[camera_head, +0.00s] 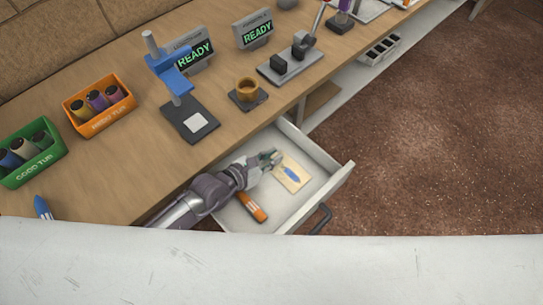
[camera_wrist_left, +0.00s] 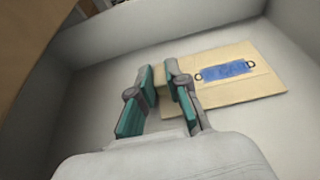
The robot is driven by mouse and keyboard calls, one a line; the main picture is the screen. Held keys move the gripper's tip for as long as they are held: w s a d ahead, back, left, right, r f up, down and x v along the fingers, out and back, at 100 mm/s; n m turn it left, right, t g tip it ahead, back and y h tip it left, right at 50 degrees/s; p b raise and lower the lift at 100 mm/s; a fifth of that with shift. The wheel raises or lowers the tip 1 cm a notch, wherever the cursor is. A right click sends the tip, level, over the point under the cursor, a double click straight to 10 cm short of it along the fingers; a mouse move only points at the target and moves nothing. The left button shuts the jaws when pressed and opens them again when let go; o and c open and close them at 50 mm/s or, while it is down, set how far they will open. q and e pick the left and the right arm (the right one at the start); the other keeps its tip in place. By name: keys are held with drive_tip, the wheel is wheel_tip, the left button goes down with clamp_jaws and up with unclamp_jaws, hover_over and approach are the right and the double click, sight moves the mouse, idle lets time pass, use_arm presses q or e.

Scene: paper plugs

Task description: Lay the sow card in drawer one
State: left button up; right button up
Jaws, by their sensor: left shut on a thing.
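A beige card (camera_head: 292,173) with a blue mark is inside the open white drawer (camera_head: 331,184). In the left wrist view the card (camera_wrist_left: 240,92) lies at or very near the drawer floor, its blue patch facing up. My left gripper (camera_head: 271,158) reaches down into the drawer. In the left wrist view its teal-padded fingers (camera_wrist_left: 160,80) are shut on the card's near left edge. Whether the card rests fully flat I cannot tell. My right gripper is not in view.
An orange object (camera_head: 252,207) lies in the drawer beside my left arm. Drawer walls surround the hand. Above, the wooden bench holds a blue-armed stand (camera_head: 185,115), a brown ring on a base (camera_head: 247,91), a green tub (camera_head: 32,152) and an orange tub (camera_head: 99,104).

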use_arm(q)
drive_tip(key=o, duration=0.7)
drive_tip(key=shift+f, duration=0.1)
drive_tip(key=shift+o, duration=0.2)
drive_tip(key=v, duration=0.7)
drive_tip(key=shift+s+a+r+p, duration=0.15)
drive_tip(key=shift+r+p, duration=0.1)
drive_tip(key=shift+p, duration=0.05)
